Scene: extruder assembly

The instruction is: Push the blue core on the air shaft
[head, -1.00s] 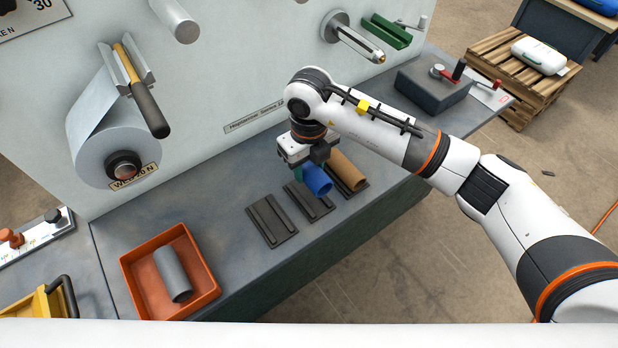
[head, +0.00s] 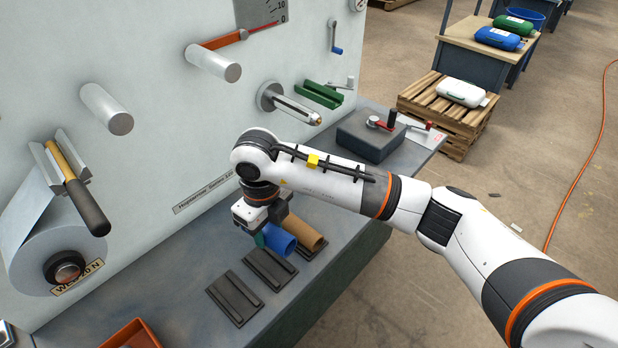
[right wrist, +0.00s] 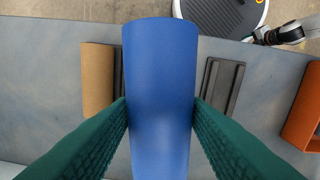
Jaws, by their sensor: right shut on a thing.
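The blue core (head: 279,238) is a hollow tube. My right gripper (head: 263,233) is shut across it, and its green fingers press both sides of the core (right wrist: 160,85) in the right wrist view. The core appears held slightly above the black cradles on the bench, beside the brown core. The air shaft (head: 290,103) is a bare, slotted silver rod with a brass tip. It sticks out of the white panel, above and beyond my right gripper. My left gripper is out of view.
The brown core (head: 305,232) lies on a cradle right of the blue one. Two black cradles (head: 270,268) (head: 235,297) look empty. A dark block with a red-handled lever (head: 370,137) stands on the bench. An orange tray (head: 130,335) is at lower left.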

